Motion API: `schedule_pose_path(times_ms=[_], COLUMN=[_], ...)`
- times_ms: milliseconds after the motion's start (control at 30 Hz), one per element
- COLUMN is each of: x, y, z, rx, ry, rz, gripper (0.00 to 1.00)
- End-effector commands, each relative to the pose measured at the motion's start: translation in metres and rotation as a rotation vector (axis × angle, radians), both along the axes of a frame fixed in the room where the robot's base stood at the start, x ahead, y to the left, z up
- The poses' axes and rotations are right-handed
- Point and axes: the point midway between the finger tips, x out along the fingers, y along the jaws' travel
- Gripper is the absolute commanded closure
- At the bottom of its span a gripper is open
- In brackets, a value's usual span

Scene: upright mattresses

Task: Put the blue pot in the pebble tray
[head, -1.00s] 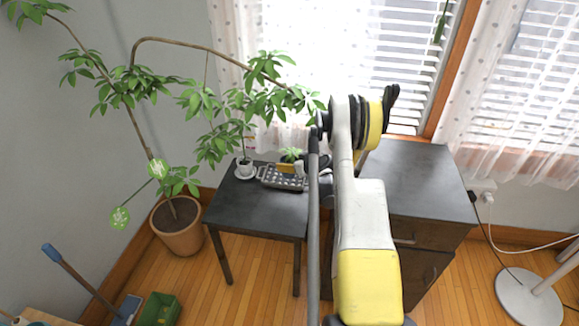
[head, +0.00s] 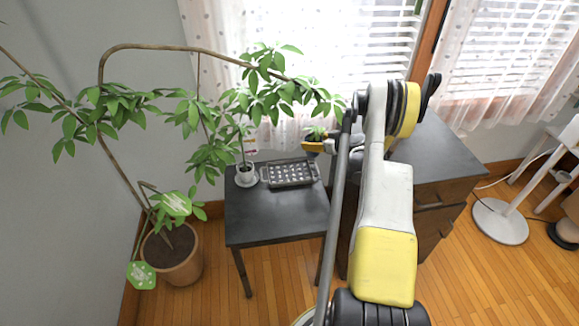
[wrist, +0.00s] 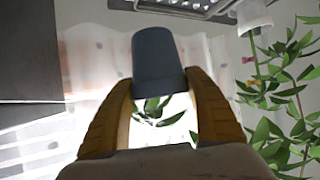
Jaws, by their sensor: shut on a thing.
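My gripper (wrist: 160,95) is shut on the blue pot (wrist: 158,58), a dark grey-blue tapered pot that appears upside down in the wrist view. Green leaves show beneath it there. In the head view my gripper (head: 315,146) is above and behind the right end of the pebble tray, with the pot's plant (head: 316,132) showing over the yellow fingers; the pot itself is mostly hidden. The pebble tray (head: 290,173) is a dark rectangular tray of pale pebbles on the small black table. Its edge also shows at the top of the wrist view (wrist: 190,8). Pot and tray are apart.
A white pot on a saucer (head: 245,176) stands left of the tray, its tall plant rising beside my gripper. The black table (head: 270,215) is clear in front. A dark cabinet (head: 440,165) stands right. Window and curtains are behind.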

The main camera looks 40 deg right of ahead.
Motion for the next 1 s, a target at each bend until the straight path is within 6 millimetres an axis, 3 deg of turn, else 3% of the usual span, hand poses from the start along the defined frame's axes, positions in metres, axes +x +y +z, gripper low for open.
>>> schedule_pose_path(times_ms=[200,400,633,867,1000], x=[0.030,0.048,0.053,0.053,0.053], y=[0.046,0.075,0.082,0.081,0.081], z=[-0.037,-0.056,-0.066,-0.100,-0.099], rx=[0.001,0.001,0.001,0.001,0.001], ry=[-0.001,0.000,0.000,0.000,0.000], rz=[0.004,0.002,0.000,0.000,0.000], gripper=[0.79,0.79,0.79,0.79,0.79])
